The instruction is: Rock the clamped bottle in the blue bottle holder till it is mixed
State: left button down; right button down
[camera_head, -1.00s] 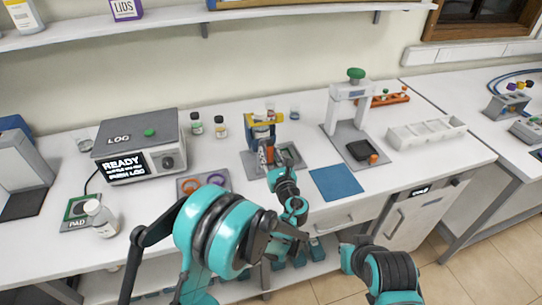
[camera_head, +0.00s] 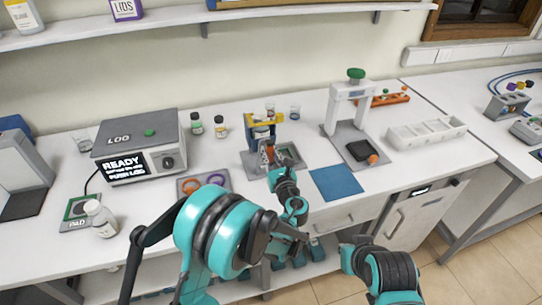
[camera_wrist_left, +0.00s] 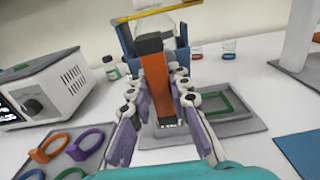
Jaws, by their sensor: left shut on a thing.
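The blue bottle holder (camera_head: 251,134) stands on a grey base plate (camera_head: 253,170) in the middle of the bench. A yellow clamp bar (camera_head: 266,121) crosses its top. An orange handle (camera_wrist_left: 155,84) with a black top is at the holder's front. My left gripper (camera_head: 270,163) is shut on this handle, with its fingers on either side of it in the left wrist view (camera_wrist_left: 157,92).
A grey box reading READY (camera_head: 140,150) stands to the left, near two small bottles. Coloured rings (camera_head: 203,184) lie in front of it. A white press stand (camera_head: 340,105), white tray (camera_head: 425,135) and blue mat (camera_head: 336,183) are to the right.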

dwell(0.6)
pick_arm(q)
jog(key=m+b, duration=0.1)
jog(key=m, duration=0.2)
jog(key=shift+f, duration=0.15)
jog(key=m+b, duration=0.1)
jog(key=m, duration=0.5)
jog(key=shift+b, duration=0.3)
